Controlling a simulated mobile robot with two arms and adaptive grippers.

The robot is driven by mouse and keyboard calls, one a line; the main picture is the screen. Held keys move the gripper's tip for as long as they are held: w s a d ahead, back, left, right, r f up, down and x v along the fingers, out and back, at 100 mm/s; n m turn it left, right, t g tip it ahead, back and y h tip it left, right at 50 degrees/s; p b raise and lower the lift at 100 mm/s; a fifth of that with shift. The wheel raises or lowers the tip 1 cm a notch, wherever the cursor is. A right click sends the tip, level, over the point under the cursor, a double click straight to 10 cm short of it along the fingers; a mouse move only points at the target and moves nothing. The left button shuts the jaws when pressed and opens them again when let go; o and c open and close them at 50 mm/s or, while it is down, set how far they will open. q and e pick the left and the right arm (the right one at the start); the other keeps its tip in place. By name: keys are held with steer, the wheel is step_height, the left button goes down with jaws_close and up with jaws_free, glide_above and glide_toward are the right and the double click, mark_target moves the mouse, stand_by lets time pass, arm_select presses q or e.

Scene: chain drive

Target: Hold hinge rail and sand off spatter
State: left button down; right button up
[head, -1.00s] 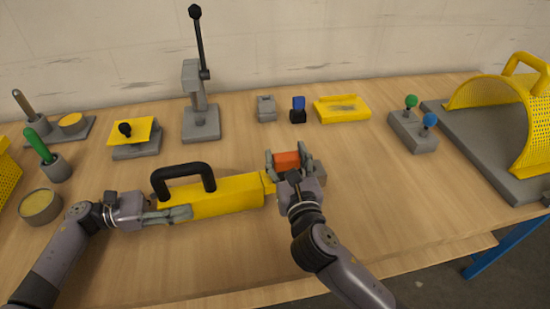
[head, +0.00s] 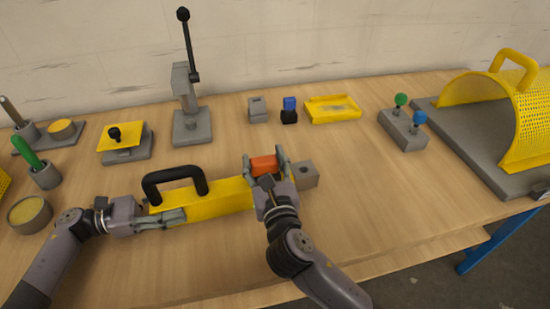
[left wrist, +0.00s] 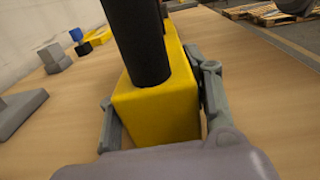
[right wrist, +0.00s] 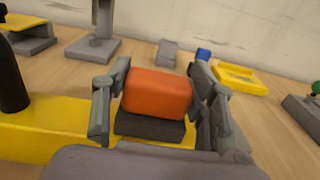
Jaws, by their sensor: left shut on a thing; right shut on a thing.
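The yellow hinge rail (head: 220,203) lies on the table with a black handle (head: 174,173) on top. My left gripper (head: 172,217) is shut around its left end; the left wrist view shows a finger on each side of the rail (left wrist: 155,112). My right gripper (head: 266,168) is shut on an orange sanding block (head: 263,162) with a dark underside, seen closer in the right wrist view (right wrist: 157,93). The block is over the rail's right part; I cannot tell whether it touches. No spatter can be made out.
A grey block (head: 304,174) is at the rail's right end. Behind stand a lever press (head: 190,120), a yellow tray (head: 332,110) and a two-knob box (head: 402,130). A yellow guard (head: 520,110) stands at right. The table's right front is clear.

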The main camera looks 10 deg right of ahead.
steer(key=shift+a+r, duration=0.1)
steer(key=shift+a, duration=1.05)
steer(key=shift+s+r, duration=0.1)
steer(key=shift+r, duration=3.85)
arm_select(q)
steer(key=c, duration=0.7)
jaws_free()
steer(key=shift+c, duration=0.2)
steer(key=shift+a, duration=0.1)
arm_select(e)
steer(key=shift+d, duration=0.1)
